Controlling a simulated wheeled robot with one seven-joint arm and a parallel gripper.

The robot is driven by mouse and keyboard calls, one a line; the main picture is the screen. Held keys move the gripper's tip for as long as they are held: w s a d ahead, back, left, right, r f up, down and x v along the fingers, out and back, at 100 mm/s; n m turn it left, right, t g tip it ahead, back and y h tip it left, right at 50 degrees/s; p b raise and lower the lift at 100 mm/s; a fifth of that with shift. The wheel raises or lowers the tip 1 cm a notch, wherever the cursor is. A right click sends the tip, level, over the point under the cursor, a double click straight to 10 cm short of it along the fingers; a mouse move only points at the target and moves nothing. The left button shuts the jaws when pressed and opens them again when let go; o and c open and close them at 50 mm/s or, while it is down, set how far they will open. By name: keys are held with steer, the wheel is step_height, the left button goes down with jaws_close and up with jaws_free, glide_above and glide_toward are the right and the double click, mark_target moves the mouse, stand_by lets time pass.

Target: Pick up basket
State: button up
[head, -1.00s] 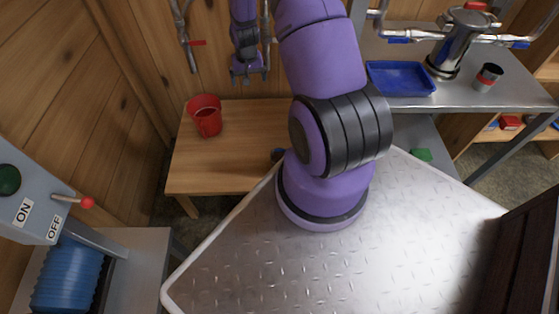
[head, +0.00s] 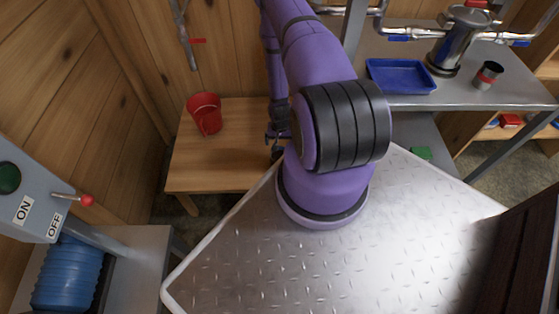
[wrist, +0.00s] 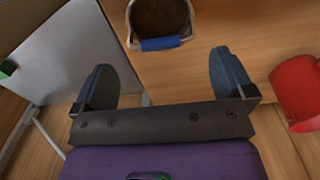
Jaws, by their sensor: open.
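A basket-like container (wrist: 160,14) with a brown inside, a wire handle and a blue grip stands on the wooden table, at the top of the wrist view. Its far side is cut off by the frame. In the head view only a small dark part of it (head: 276,154) shows beside my arm. My gripper (wrist: 163,62) is open and empty. Its two fingers are spread to either side of the container's line, and the blue grip lies just beyond the fingertips, apart from them. In the head view my gripper (head: 276,137) is low over the table, partly hidden by my arm.
A red bucket (head: 205,113) stands on the wooden table (head: 215,170), left of my gripper; it also shows at right in the wrist view (wrist: 297,92). A metal table at right holds a blue tray (head: 400,76) and a cup (head: 488,75). Wooden walls stand behind.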

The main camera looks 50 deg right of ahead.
mark_target(279, 154)
steer(key=shift+a+f, duration=0.2)
steer(key=shift+f, duration=3.85)
steer(key=c, duration=1)
steer(key=shift+o, duration=0.2)
steer(key=shift+r, duration=0.15)
